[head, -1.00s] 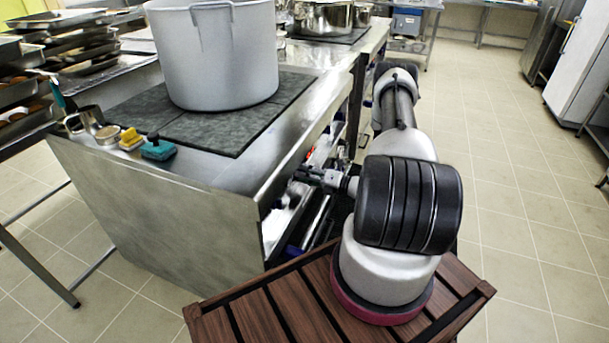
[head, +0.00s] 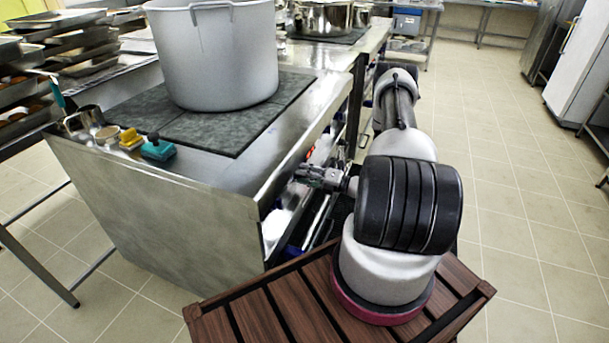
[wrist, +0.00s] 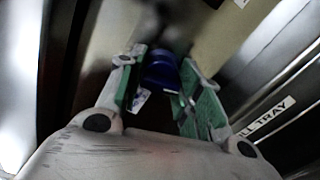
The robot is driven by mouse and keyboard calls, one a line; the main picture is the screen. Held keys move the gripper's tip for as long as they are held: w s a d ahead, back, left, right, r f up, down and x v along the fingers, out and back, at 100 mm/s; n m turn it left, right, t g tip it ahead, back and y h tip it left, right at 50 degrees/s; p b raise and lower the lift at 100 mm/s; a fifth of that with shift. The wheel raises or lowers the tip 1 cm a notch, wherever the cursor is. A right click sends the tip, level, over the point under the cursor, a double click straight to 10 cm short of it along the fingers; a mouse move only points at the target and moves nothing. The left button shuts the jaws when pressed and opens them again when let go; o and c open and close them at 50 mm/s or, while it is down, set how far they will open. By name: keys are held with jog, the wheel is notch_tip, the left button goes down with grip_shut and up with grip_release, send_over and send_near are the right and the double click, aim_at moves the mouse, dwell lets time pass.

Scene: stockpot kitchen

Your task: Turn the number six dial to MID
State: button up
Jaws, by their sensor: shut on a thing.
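In the wrist view, a blue dial (wrist: 161,70) sits between the green-padded fingers of my gripper (wrist: 160,82), which is shut on it. No number or MID mark is readable on or around the dial, so its setting cannot be told. In the head view my gripper (head: 303,174) reaches the right side of the steel range (head: 160,215). The dial itself is hidden there by the range edge and my gripper.
A large grey stockpot (head: 220,60) stands on the dark cooktop (head: 243,128). A yellow sponge (head: 130,138) and a teal brush (head: 157,149) lie near the counter's left edge. A label ending "ILL TRAY" (wrist: 265,117) shows right of my gripper. Tiled floor (head: 520,200) is clear at right.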

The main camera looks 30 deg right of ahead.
jog(key=o, duration=1)
jog(key=v, duration=1.2)
